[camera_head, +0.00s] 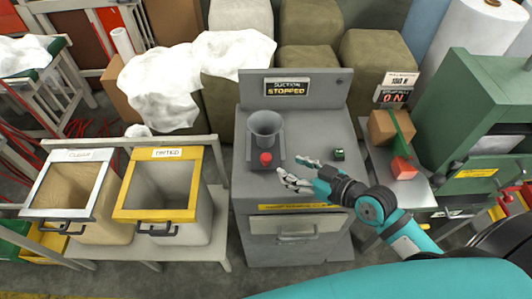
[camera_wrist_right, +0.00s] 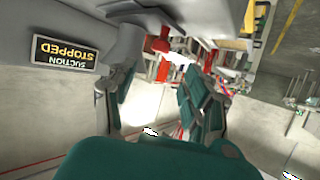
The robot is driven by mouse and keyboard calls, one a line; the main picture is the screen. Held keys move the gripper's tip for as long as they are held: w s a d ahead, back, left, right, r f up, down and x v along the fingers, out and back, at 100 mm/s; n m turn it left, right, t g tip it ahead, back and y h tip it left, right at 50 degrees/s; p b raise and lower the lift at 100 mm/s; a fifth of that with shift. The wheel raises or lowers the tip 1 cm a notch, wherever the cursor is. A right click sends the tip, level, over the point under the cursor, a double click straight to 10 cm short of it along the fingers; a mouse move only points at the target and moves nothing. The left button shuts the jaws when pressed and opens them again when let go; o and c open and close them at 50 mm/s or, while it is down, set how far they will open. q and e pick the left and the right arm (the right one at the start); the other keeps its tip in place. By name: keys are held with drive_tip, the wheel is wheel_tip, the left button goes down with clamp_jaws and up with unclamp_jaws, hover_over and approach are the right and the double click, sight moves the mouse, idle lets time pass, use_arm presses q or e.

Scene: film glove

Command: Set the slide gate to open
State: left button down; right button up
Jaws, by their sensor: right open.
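A grey machine (camera_head: 295,110) stands in the middle of the head view, with a funnel (camera_head: 265,124) on its top. A red knob (camera_head: 265,158) sits at the foot of the funnel, on the near side. It looks like the slide gate's handle, but the gate plate and its position cannot be made out. My right gripper (camera_head: 294,171) is open and empty over the machine top, just right of the red knob and apart from it. In the wrist view, a red part (camera_wrist_right: 160,40) shows beyond the spread fingers (camera_wrist_right: 158,100). My left gripper is out of view.
The machine's sign (camera_head: 286,87) reads "SUCTION STOPPED". A small green block-like part (camera_head: 339,154) sits on the top, right of my fingers. Two framed bins (camera_head: 191,170) stand at left. A grey bench (camera_head: 390,190) with a box and a red block is at right.

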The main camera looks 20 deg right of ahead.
sight(267, 158)
drive_tip(key=p+x, duration=0.1)
drive_tip(key=x, duration=1)
clamp_jaws()
